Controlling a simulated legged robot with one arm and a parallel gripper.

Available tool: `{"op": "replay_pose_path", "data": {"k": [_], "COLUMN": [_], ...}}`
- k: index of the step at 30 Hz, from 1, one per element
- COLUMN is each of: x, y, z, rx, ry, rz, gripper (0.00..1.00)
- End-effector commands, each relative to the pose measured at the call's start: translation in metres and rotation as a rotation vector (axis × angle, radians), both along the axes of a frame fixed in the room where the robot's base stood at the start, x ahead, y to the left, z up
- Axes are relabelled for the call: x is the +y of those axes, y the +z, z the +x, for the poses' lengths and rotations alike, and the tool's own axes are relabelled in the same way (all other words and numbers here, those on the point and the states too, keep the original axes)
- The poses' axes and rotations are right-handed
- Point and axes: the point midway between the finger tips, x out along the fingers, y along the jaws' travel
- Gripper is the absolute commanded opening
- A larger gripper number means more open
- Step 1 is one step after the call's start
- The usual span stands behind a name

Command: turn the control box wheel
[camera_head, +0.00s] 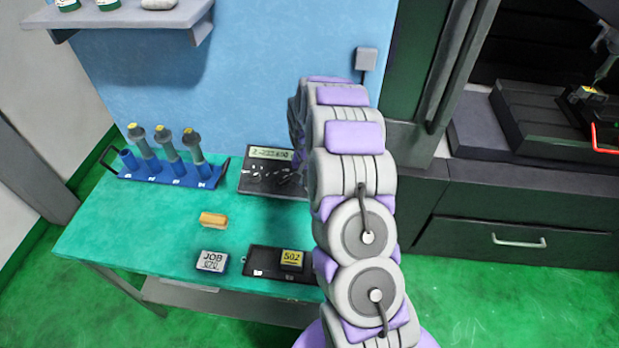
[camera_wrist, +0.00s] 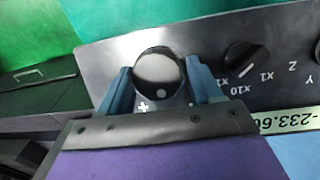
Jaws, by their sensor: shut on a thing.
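The control box (camera_head: 258,182) is a dark panel with a lit readout, standing at the back of the green bench against the blue wall. In the wrist view its dark face (camera_wrist: 112,55) fills the middle. The control box wheel (camera_wrist: 158,66) is a round, shiny dark knob with a pale dot near its lower right edge. My gripper (camera_wrist: 158,82) has its blue fingers on either side of the wheel and is shut on it. In the head view my arm hides the gripper, the wheel and the box's right part.
A smaller selector knob (camera_wrist: 246,62) marked x1 and x10 sits right of the wheel. On the bench (camera_head: 120,235) are a blue rack (camera_head: 170,178) of tool holders, an orange block (camera_head: 213,219), a JOB block (camera_head: 212,261) and a dark tray (camera_head: 262,268) holding a 502 block.

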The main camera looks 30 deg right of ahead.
Motion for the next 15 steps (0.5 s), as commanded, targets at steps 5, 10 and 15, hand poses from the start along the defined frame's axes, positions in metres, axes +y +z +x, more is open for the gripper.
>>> {"op": "replay_pose_path", "data": {"k": [5, 10, 15], "x": [-0.0019, -0.0014, -0.0011], "y": [0.0006, -0.0004, -0.0014], "z": [-0.0019, -0.0032, -0.0040], "rx": [0.041, 0.079, 0.115], "ry": [0.157, 0.306, 0.458], "rz": [-0.057, -0.105, -0.154], "gripper": [0.34, 0.34, 0.34]}}
